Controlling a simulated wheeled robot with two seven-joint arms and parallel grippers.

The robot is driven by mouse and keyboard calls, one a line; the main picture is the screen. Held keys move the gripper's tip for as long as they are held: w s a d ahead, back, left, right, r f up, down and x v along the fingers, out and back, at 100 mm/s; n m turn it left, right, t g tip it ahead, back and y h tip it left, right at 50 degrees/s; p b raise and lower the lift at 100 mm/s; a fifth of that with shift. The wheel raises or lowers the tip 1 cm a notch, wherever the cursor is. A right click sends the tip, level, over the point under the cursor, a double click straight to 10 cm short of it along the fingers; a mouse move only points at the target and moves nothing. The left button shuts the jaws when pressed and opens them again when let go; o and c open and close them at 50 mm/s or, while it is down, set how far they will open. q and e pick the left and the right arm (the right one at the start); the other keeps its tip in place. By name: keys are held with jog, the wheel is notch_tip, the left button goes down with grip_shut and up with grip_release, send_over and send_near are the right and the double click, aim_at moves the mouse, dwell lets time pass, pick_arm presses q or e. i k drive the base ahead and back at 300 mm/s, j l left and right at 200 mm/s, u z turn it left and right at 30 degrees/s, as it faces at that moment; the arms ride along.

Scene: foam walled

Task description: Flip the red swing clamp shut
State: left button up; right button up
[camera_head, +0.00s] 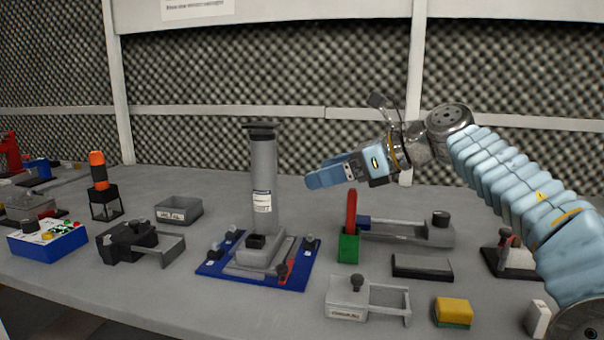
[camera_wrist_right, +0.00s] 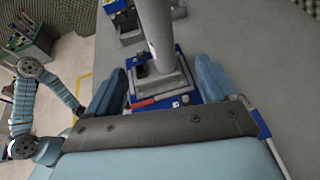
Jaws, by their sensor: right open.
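The red swing clamp (camera_head: 283,271) sits at the front right of the blue base plate (camera_head: 212,268), beside the foot of a tall grey column (camera_head: 264,165). Its red lever also shows in the right wrist view (camera_wrist_right: 143,103), lying across the blue plate. Whether it is fully open is too small to tell. My right gripper (camera_head: 314,181) is open and empty, above and behind the plate, to the right of the column. In the right wrist view its two blue fingers (camera_wrist_right: 160,84) stand apart, with the column foot and red lever showing between them.
A green block with an upright red handle (camera_head: 351,218) stands right of the plate. Grey fixtures (camera_head: 346,299) and a yellow-green block (camera_head: 453,312) are at the front right. A grey bin (camera_head: 179,210) and a black fixture (camera_head: 127,243) are left. A foam wall stands behind.

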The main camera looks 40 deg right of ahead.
aim_at(283, 270)
jog(key=k+j, duration=0.35)
jog(key=j, duration=0.15)
jog(key=k+j, duration=0.4)
jog(key=j, duration=0.15)
jog(key=k+j, duration=0.35)
jog(key=j, duration=0.15)
